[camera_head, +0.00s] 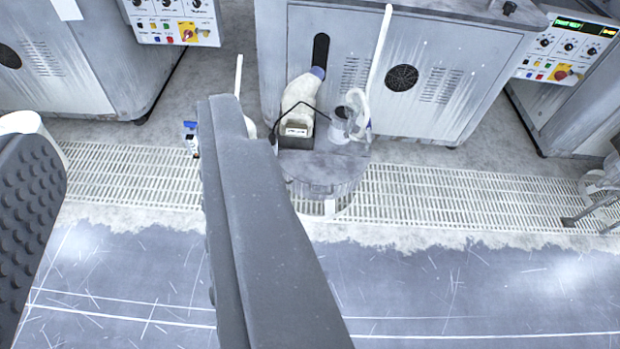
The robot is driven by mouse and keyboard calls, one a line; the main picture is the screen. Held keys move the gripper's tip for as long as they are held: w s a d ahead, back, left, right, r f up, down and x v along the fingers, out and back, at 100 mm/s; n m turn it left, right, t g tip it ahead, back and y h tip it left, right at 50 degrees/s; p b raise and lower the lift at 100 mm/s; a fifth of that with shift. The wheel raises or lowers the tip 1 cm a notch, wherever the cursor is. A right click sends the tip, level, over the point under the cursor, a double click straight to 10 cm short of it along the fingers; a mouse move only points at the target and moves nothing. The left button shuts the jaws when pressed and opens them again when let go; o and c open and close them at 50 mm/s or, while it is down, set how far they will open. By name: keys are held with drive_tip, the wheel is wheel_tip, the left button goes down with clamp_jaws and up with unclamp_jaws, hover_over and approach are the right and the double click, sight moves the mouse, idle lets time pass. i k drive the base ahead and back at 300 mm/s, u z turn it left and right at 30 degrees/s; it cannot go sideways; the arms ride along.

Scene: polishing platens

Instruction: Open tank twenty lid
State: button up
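A round translucent tank (345,192) stands on the slatted floor grating in the middle of the view, in front of a grey machine. Its grey flat lid (318,168) lies on top, with a pump unit (297,128) and a pale hose at its back. A small white label (330,207) on its front is too small to read, so I cannot tell its number. My gripper (128,135) is open and empty, its two grey fingers wide apart. The right finger crosses in front of the tank's left side and hides part of it. The fingers appear well above the floor.
Grey polishing machines (460,60) line the back, with control panels (568,48) at the right and upper left. A white rounded object (28,124) shows behind my left finger. A metal stand (598,195) is at the right edge. The scratched dark floor (480,290) in front is clear.

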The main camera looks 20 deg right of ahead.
sight(313, 168)
drive_tip(key=z, duration=0.4)
drive_tip(key=i, duration=0.95)
drive_tip(key=z, duration=0.8)
